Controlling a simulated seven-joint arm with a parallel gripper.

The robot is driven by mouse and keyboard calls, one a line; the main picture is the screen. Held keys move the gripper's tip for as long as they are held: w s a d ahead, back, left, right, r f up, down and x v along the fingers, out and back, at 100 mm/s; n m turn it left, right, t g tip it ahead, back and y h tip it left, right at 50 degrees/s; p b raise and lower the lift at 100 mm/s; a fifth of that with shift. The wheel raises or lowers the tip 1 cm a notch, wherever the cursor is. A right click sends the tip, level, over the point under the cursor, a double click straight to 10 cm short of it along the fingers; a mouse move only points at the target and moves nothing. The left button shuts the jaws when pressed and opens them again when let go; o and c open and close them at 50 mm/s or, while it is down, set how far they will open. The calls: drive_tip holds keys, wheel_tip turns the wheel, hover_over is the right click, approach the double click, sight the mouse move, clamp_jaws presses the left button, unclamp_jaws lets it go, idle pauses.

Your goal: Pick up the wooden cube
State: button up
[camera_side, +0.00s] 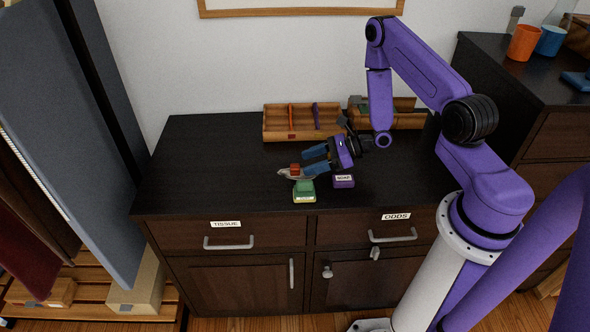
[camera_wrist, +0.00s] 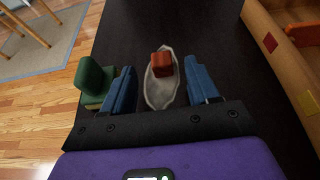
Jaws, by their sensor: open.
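A small red-brown cube (camera_side: 295,168), the only loose cube I make out, rests in a grey boat-shaped dish (camera_side: 284,173) near the front of the dark cabinet top. In the wrist view the cube (camera_wrist: 162,63) sits toward the far end of the dish (camera_wrist: 160,92). My gripper (camera_side: 312,161) is open, its blue fingers pointing left toward the cube. In the wrist view the dish and cube appear between the two spread fingers of my gripper (camera_wrist: 161,76). No contact with the cube shows. Wood grain on it cannot be made out.
A green block on a pale, labelled base (camera_side: 304,189) stands close in front of the dish; it also shows left of the fingers (camera_wrist: 92,78). A purple labelled box (camera_side: 343,181) is to its right. Wooden trays (camera_side: 275,136) line the back. The left cabinet top is clear.

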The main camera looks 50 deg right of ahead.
drive_tip(key=shift+x, duration=1.9)
drive_tip(key=c, duration=1.1)
drive_tip(key=s+a+r+n+g+y, duration=0.1)
drive_tip(key=s+r, duration=0.1)
drive_tip(key=r, duration=0.6)
drive_tip(key=s+r+n+g, duration=0.1)
drive_tip(key=s+r, duration=0.1)
drive_tip(key=r, duration=0.7)
drive_tip(key=m+t, duration=0.2)
hover_over(297, 166)
drive_tip(key=w+d, duration=0.4)
drive_tip(key=w, duration=0.1)
wheel_tip(297, 166, down, 8)
drive_tip(key=shift+h, duration=0.6)
drive_tip(key=f, duration=0.4)
drive_tip(key=shift+w, duration=0.25)
drive_tip(key=shift+f, duration=2.4)
